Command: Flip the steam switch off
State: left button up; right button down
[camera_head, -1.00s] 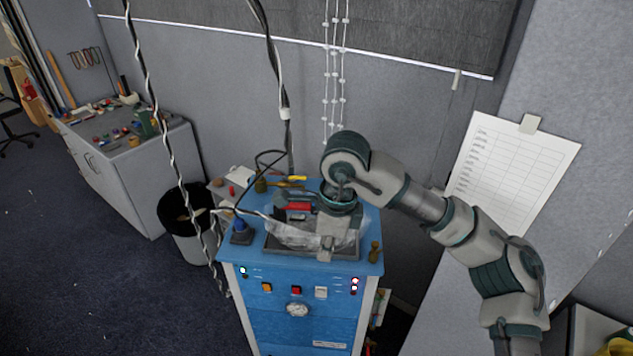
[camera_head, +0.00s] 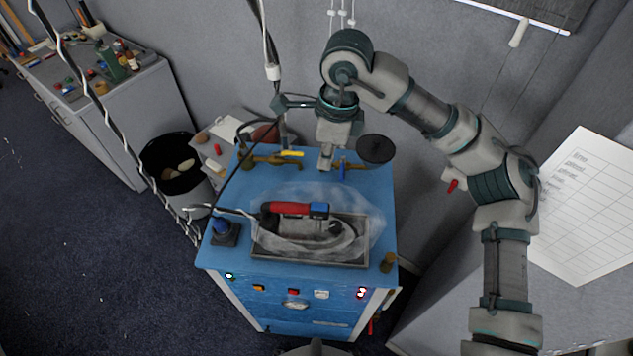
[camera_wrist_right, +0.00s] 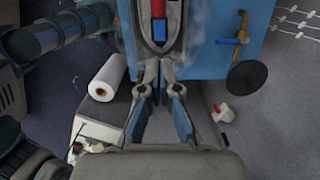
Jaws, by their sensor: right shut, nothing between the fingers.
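A blue steam cabinet (camera_head: 215,262) stands in the middle of the head view. Its front has an orange button (camera_head: 258,288), a red button (camera_head: 293,292) and a white switch (camera_head: 321,294); I cannot read which one is for steam. Lit lamps show at both ends of the panel. An iron (camera_head: 290,208) with a red and blue handle rests in a metal tray (camera_head: 268,258) on top, with steam around it. My left gripper is not in view.
A black bin (camera_head: 168,155) is to the left. A cable hangs on the left.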

jog(key=p, duration=0.3)
send_near(315, 205)
jog(key=f, duration=0.7)
jog(key=shift+w+a+f, duration=0.1)
jog(key=shift+w+a, duration=0.05)
jog(key=shift+a, duration=0.25)
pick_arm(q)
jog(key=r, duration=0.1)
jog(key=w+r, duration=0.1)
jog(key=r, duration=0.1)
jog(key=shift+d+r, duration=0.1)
pick_arm(e)
jog(key=shift+f, duration=0.1)
